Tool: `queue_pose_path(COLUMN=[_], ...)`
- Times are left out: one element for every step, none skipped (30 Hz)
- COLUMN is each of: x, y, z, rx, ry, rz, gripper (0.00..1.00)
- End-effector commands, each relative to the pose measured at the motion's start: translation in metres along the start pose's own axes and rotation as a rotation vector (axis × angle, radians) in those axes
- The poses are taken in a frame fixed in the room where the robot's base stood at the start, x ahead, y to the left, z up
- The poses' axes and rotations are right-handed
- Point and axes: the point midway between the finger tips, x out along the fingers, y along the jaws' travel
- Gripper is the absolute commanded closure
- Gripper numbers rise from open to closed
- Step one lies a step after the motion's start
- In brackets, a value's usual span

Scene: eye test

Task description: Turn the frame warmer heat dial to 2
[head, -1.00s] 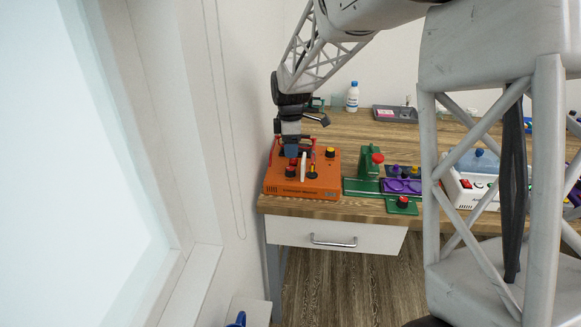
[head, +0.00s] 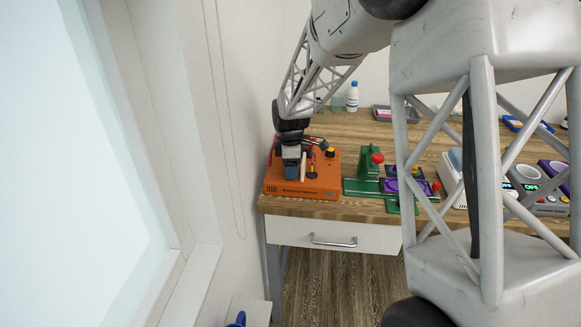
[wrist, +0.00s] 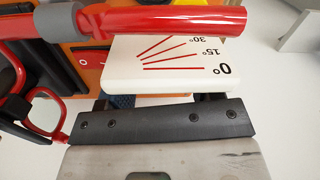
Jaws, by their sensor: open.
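The orange box (head: 325,188), which looks like the frame warmer, sits at the table's left front corner; its label is too small to read. A yellow-topped dial (head: 330,152) stands at its back right. A dark knob with a yellow top (head: 312,171) is in front of it. My gripper (head: 291,176) is open and points down over the box's left part, left of both knobs. It hides what is under it. An upright white plate (head: 303,166) is just right of it. The wrist view shows the plate with angle marks (wrist: 175,65) close to the gripper; no dial numbers are readable.
A red bar (wrist: 160,20) crosses above the plate in the wrist view. Right of the box are a green stand (head: 368,165) with a red knob and a purple tray (head: 392,186). Clear tabletop lies between.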

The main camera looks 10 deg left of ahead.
Motion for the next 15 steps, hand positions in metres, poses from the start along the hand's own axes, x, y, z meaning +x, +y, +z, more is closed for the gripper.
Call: queue_pose_path(x=[0.0004, 0.0004, 0.0004, 0.0004, 0.0004, 0.0004, 0.0004, 0.0003, 0.0003, 0.0004, 0.0004, 0.0003, 0.0003, 0.0003, 0.0003], y=[0.0001, 0.0001, 0.0001, 0.0001, 0.0001, 0.0001, 0.0001, 0.0001, 0.0001, 0.0001, 0.0001, 0.0001, 0.0001, 0.0001, 0.0001], z=[0.0000, 0.0000, 0.0000, 0.0000, 0.0000, 0.0000, 0.0000, 0.0000, 0.0000, 0.0000, 0.0000, 0.0000, 0.0000, 0.0000, 0.0000], rx=[0.000, 0.000, 0.000, 0.000, 0.000, 0.000, 0.000, 0.000, 0.000, 0.000, 0.000, 0.000, 0.000, 0.000, 0.000], ry=[0.000, 0.000, 0.000, 0.000, 0.000, 0.000, 0.000, 0.000, 0.000, 0.000, 0.000, 0.000, 0.000, 0.000, 0.000], rz=[0.000, 0.000, 0.000, 0.000, 0.000, 0.000, 0.000, 0.000, 0.000, 0.000, 0.000, 0.000, 0.000, 0.000, 0.000], gripper=[0.41, 0.41, 0.41, 0.41, 0.41, 0.41, 0.41, 0.44, 0.50, 0.54, 0.59, 0.65, 0.70, 0.74, 0.80])
